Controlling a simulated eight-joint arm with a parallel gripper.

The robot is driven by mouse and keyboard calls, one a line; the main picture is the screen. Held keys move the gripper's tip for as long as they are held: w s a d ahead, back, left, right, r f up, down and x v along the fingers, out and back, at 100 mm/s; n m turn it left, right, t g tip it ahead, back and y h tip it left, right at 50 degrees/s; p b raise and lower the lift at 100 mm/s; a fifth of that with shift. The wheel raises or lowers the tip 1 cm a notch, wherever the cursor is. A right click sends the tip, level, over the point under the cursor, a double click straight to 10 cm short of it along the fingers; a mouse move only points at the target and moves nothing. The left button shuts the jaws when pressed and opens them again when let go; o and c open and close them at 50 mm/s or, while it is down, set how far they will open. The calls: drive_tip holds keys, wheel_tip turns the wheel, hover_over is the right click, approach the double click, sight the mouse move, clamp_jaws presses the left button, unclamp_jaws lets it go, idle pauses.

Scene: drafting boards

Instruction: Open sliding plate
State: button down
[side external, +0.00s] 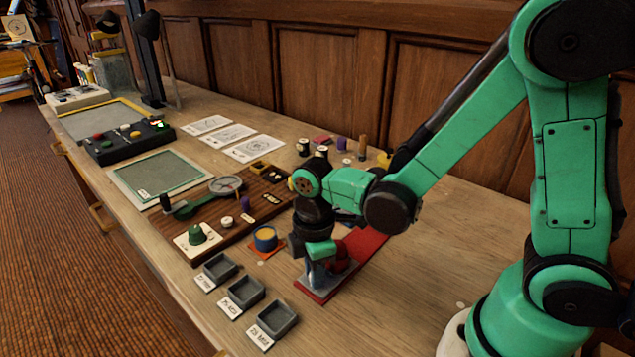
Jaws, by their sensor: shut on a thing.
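A long red board (372,240) lies on the wooden bench and runs from the front toward the back right. A grey metal-looking plate (312,279) sits at its near end, and I take it for the sliding plate. My gripper (323,266) points down over this near end and is shut on a part of the sliding plate. The fingers and wrist hide most of the held part. My arm covers the middle of the board, so how far the plate stands along it cannot be told.
Three grey trays (246,292) with labels stand in front of the board. A round blue-rimmed container (265,238) stands just left of my gripper. A brown board (232,222) with knobs lies further left. Small jars (303,147) stand behind my arm. The bench's front right is mostly clear.

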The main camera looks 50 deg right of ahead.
drive_tip(key=c, duration=0.7)
unclamp_jaws()
drive_tip(key=shift+r, duration=2.85)
drive_tip(key=shift+d+r+m+t, duration=0.25)
drive_tip(key=shift+r+m+t, duration=0.1)
drive_tip(key=shift+m, duration=0.15)
drive_tip(key=d+r+m+t, duration=0.1)
drive_tip(key=m+t, duration=0.1)
drive_tip(key=m, duration=0.2)
drive_tip(key=d+r+m+t, duration=0.1)
drive_tip(key=r+m+t, duration=0.1)
drive_tip(key=m, duration=0.1)
drive_tip(key=d+r+m+t, duration=0.2)
drive_tip(key=m, duration=0.2)
drive_tip(key=shift+s+d+r+m+t, duration=0.1)
drive_tip(key=shift+s+r+m+t, duration=0.1)
drive_tip(key=shift+s+m+t, duration=0.15)
